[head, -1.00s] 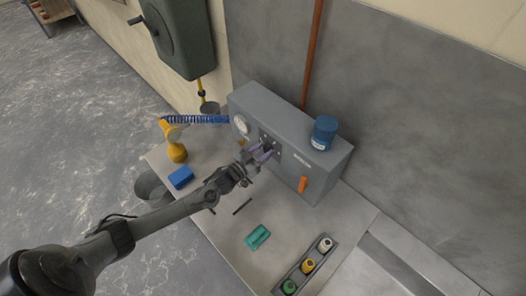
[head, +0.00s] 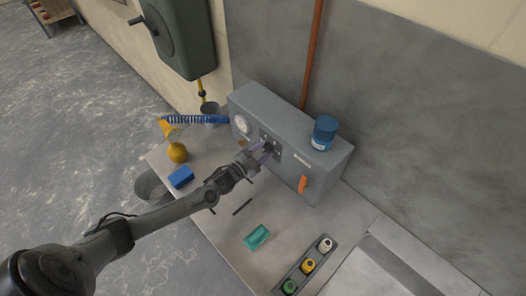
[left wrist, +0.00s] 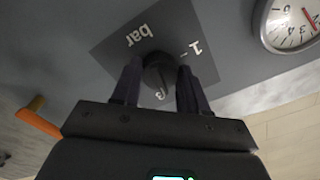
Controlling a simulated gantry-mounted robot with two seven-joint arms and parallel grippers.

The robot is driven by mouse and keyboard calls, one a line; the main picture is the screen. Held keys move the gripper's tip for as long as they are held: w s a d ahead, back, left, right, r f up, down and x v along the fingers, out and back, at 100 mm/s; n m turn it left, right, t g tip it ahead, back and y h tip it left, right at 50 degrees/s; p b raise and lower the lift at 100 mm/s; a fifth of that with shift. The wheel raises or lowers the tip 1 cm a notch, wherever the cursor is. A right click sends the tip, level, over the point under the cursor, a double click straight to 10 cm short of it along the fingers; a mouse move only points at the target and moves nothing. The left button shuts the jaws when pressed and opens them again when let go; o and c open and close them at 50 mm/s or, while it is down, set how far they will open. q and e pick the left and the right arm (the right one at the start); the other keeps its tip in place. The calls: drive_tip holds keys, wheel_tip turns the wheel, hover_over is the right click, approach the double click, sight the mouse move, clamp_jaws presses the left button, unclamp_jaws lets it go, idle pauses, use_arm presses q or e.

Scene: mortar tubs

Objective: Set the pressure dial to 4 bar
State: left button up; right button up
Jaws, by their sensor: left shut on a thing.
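The grey control box (head: 285,125) stands on the bench against the wall. Its pressure dial is a dark round knob (left wrist: 160,72) on a dark plate (left wrist: 118,48) marked "bar", with "1" and "3" readable. The other numbers are hidden, and I cannot tell the exact setting. My left gripper (head: 265,151) reaches the front of the box, and in the left wrist view its fingers (left wrist: 157,85) are on either side of the knob, shut on it. A round white gauge (head: 241,124) with a red needle also shows in the left wrist view (left wrist: 290,22). My right gripper is not in view.
An orange handle (head: 303,184) sticks out of the box front, and a blue jar (head: 324,132) stands on top. A yellow bottle (head: 177,153), blue block (head: 181,177), teal object (head: 257,237) and a tray (head: 279,283) of small pots are on the bench.

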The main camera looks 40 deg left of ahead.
use_arm(q)
drive_tip(key=shift+r+m, duration=0.15)
drive_tip(key=shift+m, duration=7.65)
drive_tip(key=o, duration=1.1)
drive_tip(key=shift+c, duration=0.2)
drive_tip(key=s+a, duration=0.1)
drive_tip(key=s, duration=0.9)
drive_tip(key=shift+s+a, duration=0.15)
drive_tip(key=shift+s, duration=0.25)
